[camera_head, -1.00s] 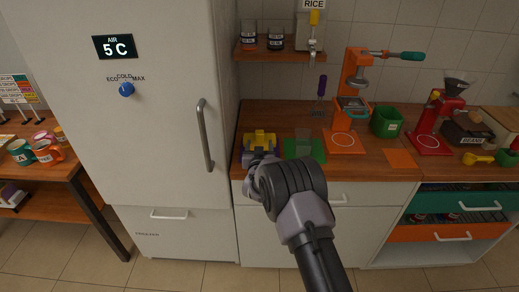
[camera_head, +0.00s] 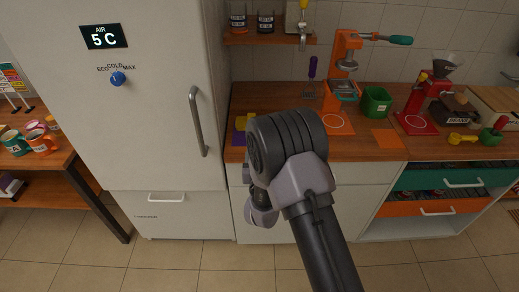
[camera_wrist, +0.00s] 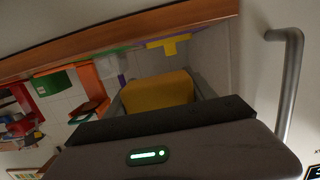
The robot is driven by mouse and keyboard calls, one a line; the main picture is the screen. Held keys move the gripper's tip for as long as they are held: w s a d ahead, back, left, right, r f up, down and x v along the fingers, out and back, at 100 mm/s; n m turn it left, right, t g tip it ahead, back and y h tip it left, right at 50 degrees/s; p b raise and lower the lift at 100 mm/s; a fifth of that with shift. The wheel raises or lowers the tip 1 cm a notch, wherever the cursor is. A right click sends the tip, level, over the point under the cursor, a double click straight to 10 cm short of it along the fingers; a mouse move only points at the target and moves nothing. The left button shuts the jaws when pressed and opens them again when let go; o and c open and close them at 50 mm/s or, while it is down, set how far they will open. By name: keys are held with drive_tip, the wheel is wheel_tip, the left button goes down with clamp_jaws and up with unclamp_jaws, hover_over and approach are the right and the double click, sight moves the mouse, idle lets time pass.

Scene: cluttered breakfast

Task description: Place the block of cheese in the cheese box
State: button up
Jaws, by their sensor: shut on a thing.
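A yellow block (camera_wrist: 158,92), which looks like the block of cheese, sits between the two fingers of my gripper (camera_wrist: 160,84) in the wrist view. The gripper is shut on it and holds it off the counter. In the head view my arm's thick joint hides the fingers and the block. I cannot make out a cheese box in either view.
The fridge (camera_head: 150,120) stands closed at left, its handle (camera_head: 198,120) near my arm; the handle (camera_wrist: 289,85) is close in the wrist view. The wooden counter (camera_head: 365,148) holds a yellow item (camera_head: 243,122) on purple, a green bin (camera_head: 376,102) and machines.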

drive_tip(key=s+d+r, duration=0.3)
drive_tip(key=d+r, duration=0.3)
drive_tip(key=r, duration=0.2)
drive_tip(key=s+d+r, duration=0.4)
drive_tip(key=d+r, duration=0.2)
drive_tip(key=r, duration=0.2)
drive_tip(key=shift+s+d, duration=0.15)
drive_tip(key=shift+d, duration=0.25)
drive_tip(key=shift+d, duration=0.1)
